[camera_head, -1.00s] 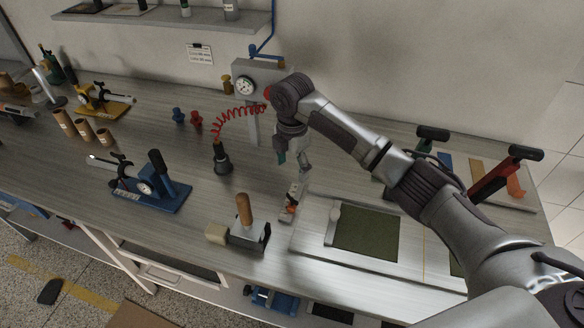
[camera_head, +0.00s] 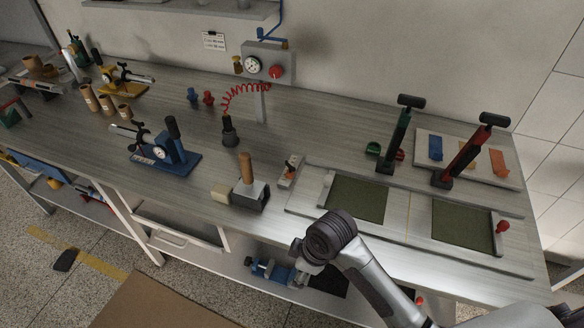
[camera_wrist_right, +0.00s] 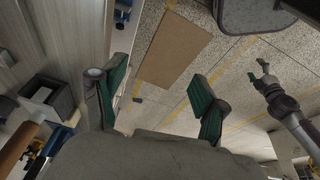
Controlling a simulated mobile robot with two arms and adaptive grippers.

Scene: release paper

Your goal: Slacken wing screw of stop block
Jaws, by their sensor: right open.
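The small grey block with an orange-red top (camera_head: 290,170), apparently the stop block, sits at the left end of the pale fixture board (camera_head: 300,200). Its wing screw is too small to make out clearly. My right arm reaches in from the lower right, and its gripper is low in front of the bench, mostly hidden behind the wrist. In the right wrist view the right gripper (camera_wrist_right: 155,82) is open and empty, its green-padded fingers wide apart above the floor. My left gripper (camera_wrist_right: 261,76) shows at the right of that view, its prongs apart and empty.
A dark block with a wooden handle (camera_head: 248,180) stands left of the stop block. Two tall clamps, red (camera_head: 465,155) and green (camera_head: 397,140), rise behind the board. A blue-based gauge stand (camera_head: 165,155) is further left. A blue vise (camera_head: 270,270) is on the lower shelf.

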